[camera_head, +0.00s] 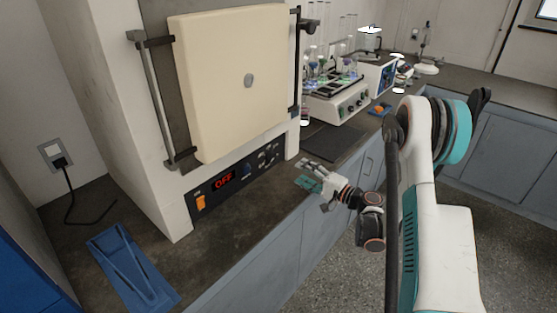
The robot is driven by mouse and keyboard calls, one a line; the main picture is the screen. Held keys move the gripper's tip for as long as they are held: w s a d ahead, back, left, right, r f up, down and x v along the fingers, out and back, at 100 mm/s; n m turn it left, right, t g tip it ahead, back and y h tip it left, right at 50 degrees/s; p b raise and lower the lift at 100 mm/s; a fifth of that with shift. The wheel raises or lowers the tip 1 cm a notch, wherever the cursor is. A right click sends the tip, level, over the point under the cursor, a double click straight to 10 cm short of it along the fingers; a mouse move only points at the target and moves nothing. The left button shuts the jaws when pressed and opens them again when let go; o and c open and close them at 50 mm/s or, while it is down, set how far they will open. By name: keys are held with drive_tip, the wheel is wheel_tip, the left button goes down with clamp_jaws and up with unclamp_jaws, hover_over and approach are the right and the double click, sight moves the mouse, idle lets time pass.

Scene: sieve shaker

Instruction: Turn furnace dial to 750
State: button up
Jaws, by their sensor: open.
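The furnace (110,85) is a large white box on the counter at the left, with its cream door panel (220,100) facing me. Its dark control strip (262,162) runs below the door. The red display (223,181) reads OFF. An orange switch (200,202) sits at the strip's left end. A small dark dial (247,171) is right of the display; its pointer is too small to read. My gripper (309,178) is open and empty over the counter's front edge, to the right of the control strip and apart from it.
A blue tray (130,268) lies on the counter at front left. A dark mat (332,141) lies right of the furnace. Behind it stand a white instrument (338,101) and glassware. A black cord (70,195) hangs from the wall socket. The counter before the control strip is clear.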

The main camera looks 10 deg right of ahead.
sight(274, 158)
drive_tip(key=b+x, duration=0.3)
drive_tip(key=x, duration=1)
drive_tip(key=shift+w+a, duration=0.2)
drive_tip(key=shift+w, duration=0.1)
drive_tip(key=shift+c, duration=0.5)
drive_tip(key=c, duration=1)
